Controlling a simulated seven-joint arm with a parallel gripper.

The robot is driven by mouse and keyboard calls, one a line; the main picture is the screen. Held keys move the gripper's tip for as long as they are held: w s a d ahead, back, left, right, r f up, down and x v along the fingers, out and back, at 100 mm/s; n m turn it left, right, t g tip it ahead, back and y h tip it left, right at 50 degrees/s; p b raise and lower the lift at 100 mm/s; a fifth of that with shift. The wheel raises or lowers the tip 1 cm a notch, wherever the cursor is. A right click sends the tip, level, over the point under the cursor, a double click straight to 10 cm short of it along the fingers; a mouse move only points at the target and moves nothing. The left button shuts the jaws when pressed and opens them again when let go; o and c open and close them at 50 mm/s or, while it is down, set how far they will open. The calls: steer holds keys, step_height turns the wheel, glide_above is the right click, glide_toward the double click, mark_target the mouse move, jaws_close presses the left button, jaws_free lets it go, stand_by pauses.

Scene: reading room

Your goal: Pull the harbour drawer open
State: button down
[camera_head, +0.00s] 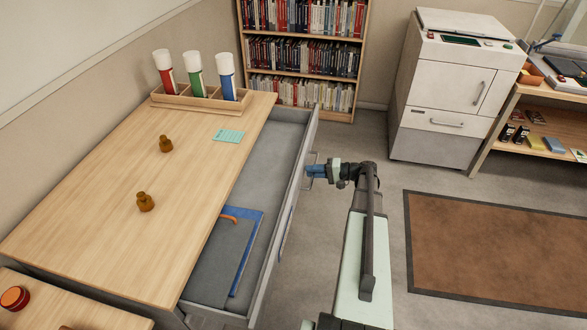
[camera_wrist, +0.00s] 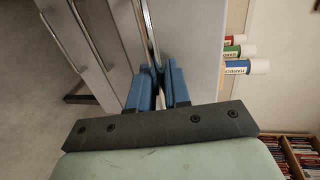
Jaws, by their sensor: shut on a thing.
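A wide grey drawer (camera_head: 262,160) stands pulled out from the right side of the wooden-topped cabinet, its inside showing in the head view. I can read no label on it. My gripper (camera_head: 313,171) is at the outer face of the drawer front, at its far handle (camera_head: 306,183). In the wrist view the blue fingers of my gripper (camera_wrist: 160,80) are shut on the metal bar handle (camera_wrist: 151,30). The exact contact is partly hidden between the fingers.
A dark folder (camera_head: 218,262), a blue folder (camera_head: 247,250) and an orange item lie in the drawer. The cabinet top (camera_head: 100,205) bears two brass-coloured weights, a teal card and a rack of three tubes.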

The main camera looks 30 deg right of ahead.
steer(key=f+v, duration=0.2)
steer(key=v, duration=0.7)
steer(key=shift+s+d, duration=0.3)
steer(key=shift+s, duration=0.05)
steer(key=c, duration=1.3)
jaws_free()
steer(key=shift+o, duration=0.2)
steer(key=shift+d, duration=0.1)
steer(key=v, duration=1.3)
steer(key=shift+s+d, duration=0.2)
steer(key=shift+s, duration=0.1)
